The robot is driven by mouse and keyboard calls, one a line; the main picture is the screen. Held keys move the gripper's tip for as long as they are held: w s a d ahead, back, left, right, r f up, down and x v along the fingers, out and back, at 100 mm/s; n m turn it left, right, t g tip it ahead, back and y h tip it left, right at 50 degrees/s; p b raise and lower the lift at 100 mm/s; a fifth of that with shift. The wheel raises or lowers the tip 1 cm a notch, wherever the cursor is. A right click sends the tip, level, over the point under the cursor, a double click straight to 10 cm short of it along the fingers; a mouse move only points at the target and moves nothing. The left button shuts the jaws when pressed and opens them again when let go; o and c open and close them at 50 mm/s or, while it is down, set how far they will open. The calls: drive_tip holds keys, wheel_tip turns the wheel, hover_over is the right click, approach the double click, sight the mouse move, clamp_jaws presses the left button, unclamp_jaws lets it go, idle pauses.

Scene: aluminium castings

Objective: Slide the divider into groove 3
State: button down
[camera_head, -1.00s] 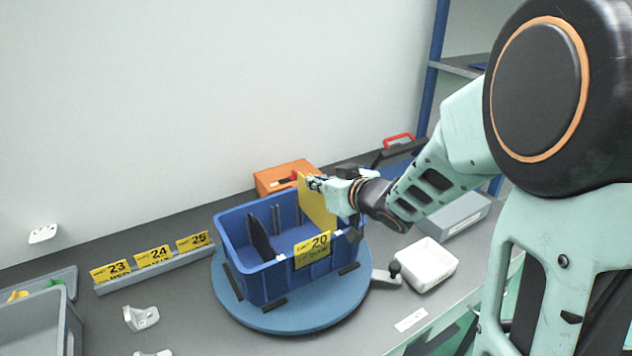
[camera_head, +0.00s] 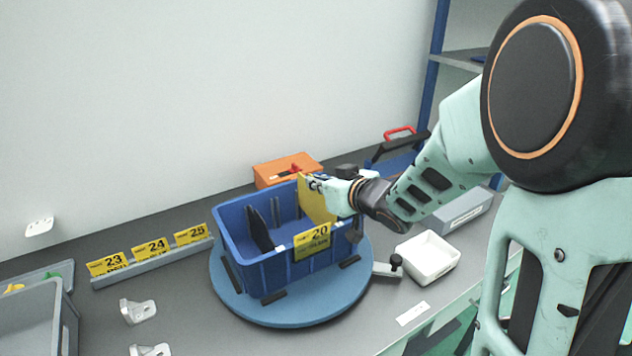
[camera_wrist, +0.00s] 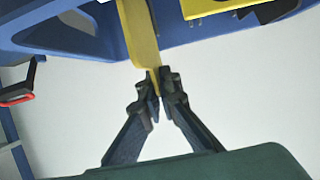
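A yellow divider (camera_head: 314,199) stands upright at the right part of the blue crate (camera_head: 238,267), its lower part hidden behind the crate's front wall. My gripper (camera_head: 315,183) is at the divider's upper right edge. In the wrist view my gripper (camera_wrist: 159,84) has both fingers closed on the edge of the yellow divider (camera_wrist: 138,30). A black divider (camera_head: 259,230) stands inside the crate at left. Grooved ribs show on the crate's far inner wall. A yellow label "20" (camera_head: 312,242) is on the crate's front. I cannot tell which groove the yellow divider lines up with.
The crate sits on a round blue turntable (camera_head: 222,291) with a handle at its right. A white tray (camera_head: 428,275) stands right of it. Number plates 23 to 25 (camera_head: 150,262) stand left. An orange box (camera_head: 270,177) is behind the crate.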

sight(316, 199)
drive_tip(key=shift+f+b, duration=1.9)
drive_tip(key=shift+f, duration=0.5)
drive_tip(key=c, duration=2.1)
unclamp_jaws()
drive_tip(key=shift+s+r, duration=0.1)
drive_tip(key=shift+v, duration=3.7)
